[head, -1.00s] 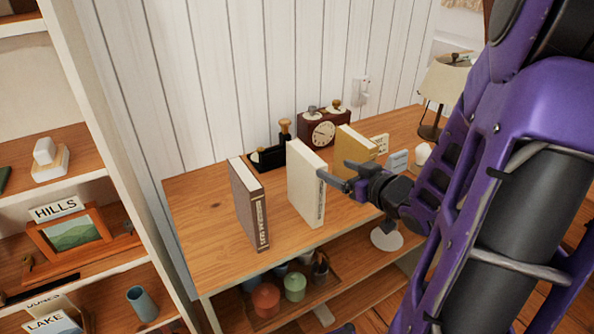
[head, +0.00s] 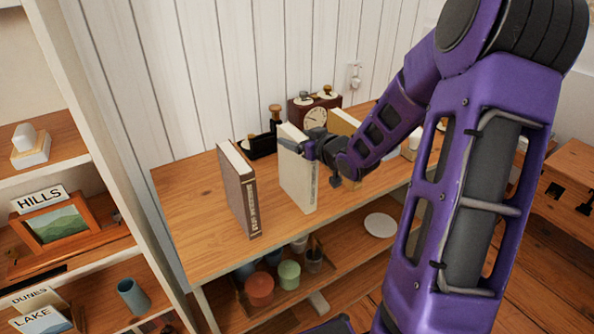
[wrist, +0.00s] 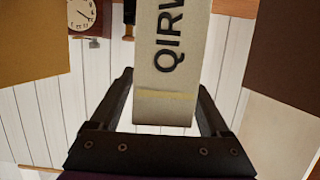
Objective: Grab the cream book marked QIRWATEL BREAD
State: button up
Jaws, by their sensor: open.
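The cream book (head: 297,182) stands upright on the wooden table, between a brown book and a tan book. In the wrist view its spine (wrist: 172,60) shows the letters "QIRW", with the rest cut off by the frame. My gripper (head: 300,145) is at the upper part of the book. In the wrist view my gripper (wrist: 165,95) is open, with one finger on each side of the spine. A gap shows between each finger and the book, so the fingers look apart from it.
The brown book (head: 240,190) stands to the left with free tabletop between. The tan book (head: 343,123) stands close on the right. A clock (head: 315,112) and a dark stamp holder (head: 262,145) are behind. A shelf unit (head: 100,180) rises at the left.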

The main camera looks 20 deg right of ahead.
jog(key=shift+w, duration=0.2)
grip_shut()
dwell(0.3)
dwell(1.0)
